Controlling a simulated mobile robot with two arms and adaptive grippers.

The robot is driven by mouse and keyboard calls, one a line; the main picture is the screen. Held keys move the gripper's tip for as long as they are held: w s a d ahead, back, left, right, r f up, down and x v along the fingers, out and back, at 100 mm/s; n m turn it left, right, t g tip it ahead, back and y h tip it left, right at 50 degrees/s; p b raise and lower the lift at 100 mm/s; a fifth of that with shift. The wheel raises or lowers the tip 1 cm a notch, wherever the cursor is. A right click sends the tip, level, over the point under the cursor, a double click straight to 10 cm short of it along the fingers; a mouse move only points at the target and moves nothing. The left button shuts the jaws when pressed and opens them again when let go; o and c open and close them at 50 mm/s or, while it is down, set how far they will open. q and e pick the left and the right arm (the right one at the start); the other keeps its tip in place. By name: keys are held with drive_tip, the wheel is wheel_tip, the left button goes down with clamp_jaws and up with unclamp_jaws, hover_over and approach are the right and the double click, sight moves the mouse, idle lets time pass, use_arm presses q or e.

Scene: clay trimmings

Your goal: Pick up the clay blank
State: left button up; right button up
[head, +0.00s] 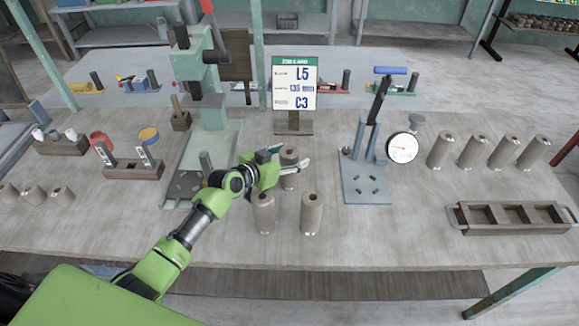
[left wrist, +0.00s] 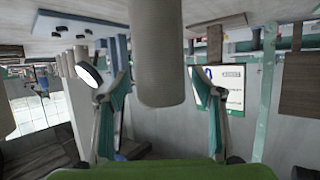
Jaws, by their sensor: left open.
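Several grey-brown clay blanks, upright cylinders with a hole in the top, stand on the table. One clay blank (head: 289,155) stands behind two others, the front left blank (head: 263,213) and the front right blank (head: 311,213). My left gripper (head: 290,162) is open at the rear blank, one finger on each side of it. In the left wrist view the blank (left wrist: 157,50) hangs upside down in the picture between the two spread fingers of the gripper (left wrist: 158,88), with gaps on both sides. My right gripper is out of view.
A sign reading L5 and C3 (head: 295,85) stands behind. A green press (head: 212,130) is at left, a blue-grey lever stand with a dial (head: 365,185) at right. More blanks (head: 472,152) and an empty wooden tray (head: 510,228) are farther right.

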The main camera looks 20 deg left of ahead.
use_arm(q)
drive_tip(key=shift+w, duration=0.1)
clamp_jaws()
drive_tip(key=shift+w+r, duration=0.1)
drive_tip(key=shift+r, duration=0.05)
